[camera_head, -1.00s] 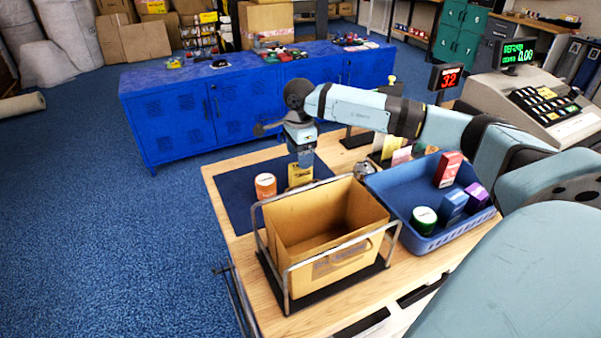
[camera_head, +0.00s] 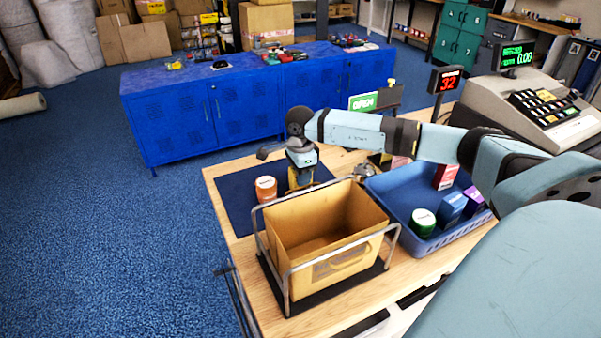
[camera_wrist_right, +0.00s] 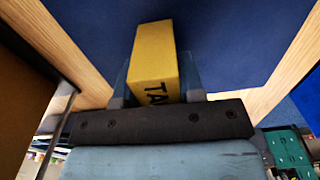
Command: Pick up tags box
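The tags box is a yellow carton; in the right wrist view (camera_wrist_right: 156,62) it stands between the two fingers, with the dark letters "TA" showing on one face. In the head view my right gripper (camera_head: 299,187) is down over it at the dark blue mat (camera_head: 235,190), and mostly hides it. In the wrist view my right gripper (camera_wrist_right: 158,88) has a finger close along each side of the box. Whether the fingers press on it cannot be told. My left gripper is not in view.
An orange-and-white jar (camera_head: 266,189) stands close left of the right gripper. An open, empty tan carton (camera_head: 330,265) sits in a metal frame in front. A blue basket (camera_head: 385,192) with several items is to the right. Blue lockers (camera_head: 180,130) stand behind the table.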

